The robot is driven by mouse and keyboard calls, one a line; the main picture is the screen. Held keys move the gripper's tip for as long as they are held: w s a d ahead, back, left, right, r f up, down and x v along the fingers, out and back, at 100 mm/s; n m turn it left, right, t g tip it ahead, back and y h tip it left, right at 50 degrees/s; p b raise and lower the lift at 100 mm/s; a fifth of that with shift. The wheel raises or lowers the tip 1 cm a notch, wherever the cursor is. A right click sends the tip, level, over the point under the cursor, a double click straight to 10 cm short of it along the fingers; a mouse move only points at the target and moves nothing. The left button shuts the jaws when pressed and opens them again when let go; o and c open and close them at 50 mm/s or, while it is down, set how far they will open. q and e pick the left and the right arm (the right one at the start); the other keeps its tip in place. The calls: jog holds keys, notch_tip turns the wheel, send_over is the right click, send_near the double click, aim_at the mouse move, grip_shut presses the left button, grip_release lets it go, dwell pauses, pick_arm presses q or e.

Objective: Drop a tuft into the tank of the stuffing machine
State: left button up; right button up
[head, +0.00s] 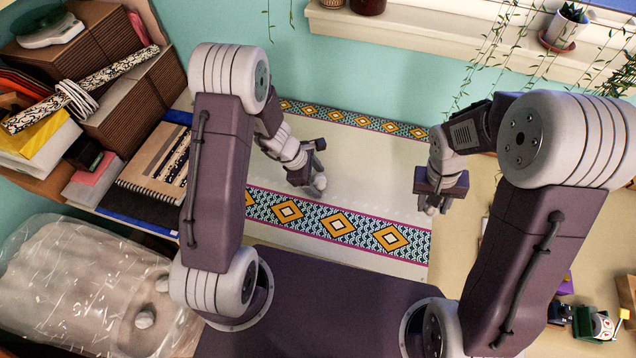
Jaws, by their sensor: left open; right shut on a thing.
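My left gripper (316,187) is open and empty above the patterned cloth, left of the middle. My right gripper (435,208) hangs near the cloth's right edge, fingers down. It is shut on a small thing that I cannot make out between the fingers. A clear plastic bag (75,265) at the lower left holds pale, bulky stuff. Two small whitish lumps, one of them a pale lump (145,318), show at its right side; I cannot tell whether they are tufts. I cannot make out the stuffing machine or its tank.
The patterned cloth (350,170) covers the middle of the table and is mostly bare. Boxes and a spiral notebook (155,165) crowd the left side. Small green and white items (598,325) stand at the lower right. A windowsill (400,30) with plants runs along the back.

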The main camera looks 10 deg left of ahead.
aim_at(323, 178)
pick_arm(q)
jog(key=shift+s+r, duration=0.1)
jog(key=shift+c, duration=0.2)
pick_arm(e)
jog(key=shift+s+r, duration=0.1)
pick_arm(q)
jog(key=c, duration=0.8)
jog(key=shift+o, duration=0.2)
